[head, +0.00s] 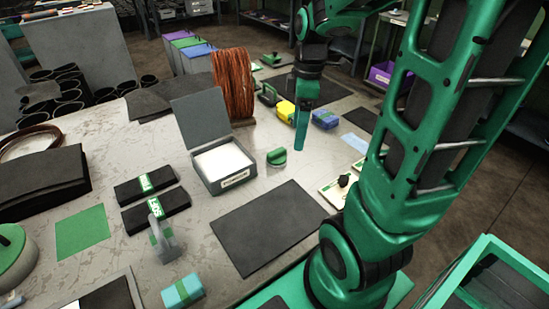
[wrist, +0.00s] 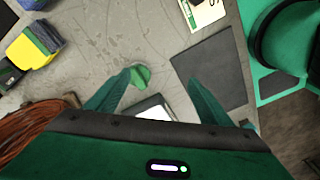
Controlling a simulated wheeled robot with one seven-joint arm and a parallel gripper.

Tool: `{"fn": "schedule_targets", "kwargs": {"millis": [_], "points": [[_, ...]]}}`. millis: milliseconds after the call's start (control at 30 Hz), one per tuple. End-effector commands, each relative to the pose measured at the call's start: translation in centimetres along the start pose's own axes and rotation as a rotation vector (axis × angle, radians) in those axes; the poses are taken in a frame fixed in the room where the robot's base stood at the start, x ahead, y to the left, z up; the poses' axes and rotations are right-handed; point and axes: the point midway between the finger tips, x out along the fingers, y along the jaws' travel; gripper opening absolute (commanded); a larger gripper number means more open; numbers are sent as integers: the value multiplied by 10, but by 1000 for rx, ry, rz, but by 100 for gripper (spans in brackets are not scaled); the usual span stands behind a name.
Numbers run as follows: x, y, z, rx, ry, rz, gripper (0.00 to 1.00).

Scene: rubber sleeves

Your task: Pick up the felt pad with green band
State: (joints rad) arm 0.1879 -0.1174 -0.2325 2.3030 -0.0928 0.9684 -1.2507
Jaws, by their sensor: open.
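Several pieces carry green bands, and I cannot tell for certain which is felt. Two dark flat pads, the upper one (head: 130,193) and the lower one (head: 135,220), have green bands with white marks and lie left of the open box. A turquoise block (head: 182,291) with a green band is at the front edge. A small rounded green piece (head: 277,156) lies right of the box; it also shows in the wrist view (wrist: 141,77), close to the left finger. My gripper (head: 299,148) is open and empty above the table; its fingers spread in the wrist view (wrist: 159,77).
The grey open-lidded box (head: 211,187) has white contents. A dark mat (head: 268,228) lies in front. A copper-coloured coil (head: 233,85), a yellow block (head: 286,111) and a blue block (head: 325,119) stand behind. A grey handled tool (head: 165,242) stands near the pads.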

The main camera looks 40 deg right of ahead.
Motion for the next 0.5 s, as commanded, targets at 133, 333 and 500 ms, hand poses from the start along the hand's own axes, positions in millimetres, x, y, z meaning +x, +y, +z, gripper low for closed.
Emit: {"fn": "schedule_targets", "kwargs": {"millis": [133, 333, 500], "points": [[10, 25, -20, -287, 13, -13, 74], [20, 46, -38, -567, 31, -17, 74], [26, 52, -44, -659, 38, -20, 74]]}}
